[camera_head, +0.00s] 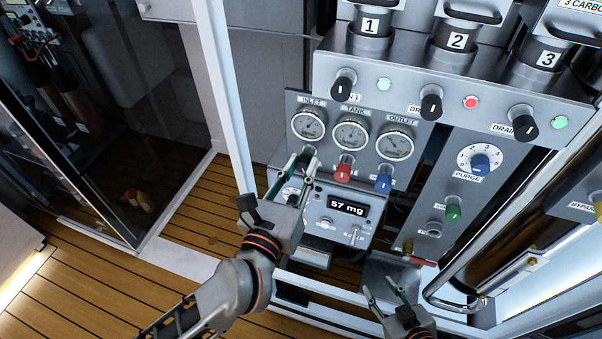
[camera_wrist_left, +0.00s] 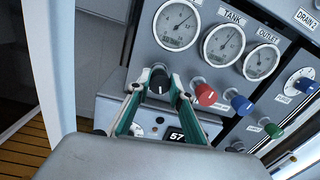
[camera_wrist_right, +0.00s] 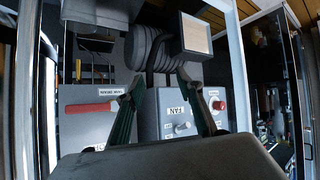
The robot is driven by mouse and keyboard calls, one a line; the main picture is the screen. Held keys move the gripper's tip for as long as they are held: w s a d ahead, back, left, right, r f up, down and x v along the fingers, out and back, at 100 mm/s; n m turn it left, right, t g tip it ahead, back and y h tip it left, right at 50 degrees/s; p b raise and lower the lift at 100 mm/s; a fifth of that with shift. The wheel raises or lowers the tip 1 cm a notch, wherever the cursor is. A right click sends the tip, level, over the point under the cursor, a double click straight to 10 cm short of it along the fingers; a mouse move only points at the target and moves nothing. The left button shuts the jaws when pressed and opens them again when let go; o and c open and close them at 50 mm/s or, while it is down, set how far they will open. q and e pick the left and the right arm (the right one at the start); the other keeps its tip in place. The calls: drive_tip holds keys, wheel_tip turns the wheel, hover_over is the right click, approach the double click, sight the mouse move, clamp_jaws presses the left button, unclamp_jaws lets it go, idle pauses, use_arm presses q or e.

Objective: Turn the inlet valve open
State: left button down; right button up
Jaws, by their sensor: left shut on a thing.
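The inlet valve is a black knob (camera_wrist_left: 159,82) below the INLET gauge (camera_wrist_left: 175,25). In the left wrist view my left gripper (camera_wrist_left: 157,80) has its green-sided fingers on both sides of the knob, shut on it. In the head view the left gripper (camera_head: 304,162) covers the knob, and the INLET gauge (camera_head: 308,125) shows just above. My right gripper (camera_head: 386,296) is low in the head view, open and empty. Its spread fingers also show in the right wrist view (camera_wrist_right: 160,88).
A red knob (camera_head: 343,173) and a blue knob (camera_head: 384,182) stick out close to the right of the left gripper. A scale reading 57 mg (camera_head: 348,208) sits below. A white frame post (camera_head: 228,95) stands left of the panel. A red-handled lever (camera_head: 419,261) is above the right gripper.

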use_arm(q)
drive_tip(key=n+b, duration=0.2)
drive_tip(key=f+n+b, duration=0.1)
drive_tip(key=n+b, duration=0.1)
drive_tip(key=shift+n, duration=0.4)
drive_tip(key=shift+r+n+b, duration=0.1)
drive_tip(key=shift+n+b, duration=1.1)
drive_tip(key=shift+n, duration=0.1)
drive_tip(key=shift+r+n+y+b, duration=0.15)
drive_tip(key=shift+n+y+b, duration=0.15)
drive_tip(key=shift+n+b, duration=0.15)
use_arm(e)
wheel_tip(320, 180, down, 7)
drive_tip(key=d, duration=0.1)
drive_tip(key=shift+d+r+h, duration=0.15)
drive_tip(key=shift+r+h, duration=0.05)
drive_tip(key=shift+h, duration=0.1)
use_arm(q)
drive_tip(key=shift+r, duration=0.1)
use_arm(e)
drive_tip(key=shift+s+f, duration=0.1)
use_arm(q)
drive_tip(key=c, duration=1.9)
unclamp_jaws()
drive_tip(key=shift+o, duration=0.6)
drive_tip(key=shift+r, duration=0.1)
use_arm(e)
drive_tip(key=shift+s+f, duration=0.1)
drive_tip(key=shift+s, duration=0.05)
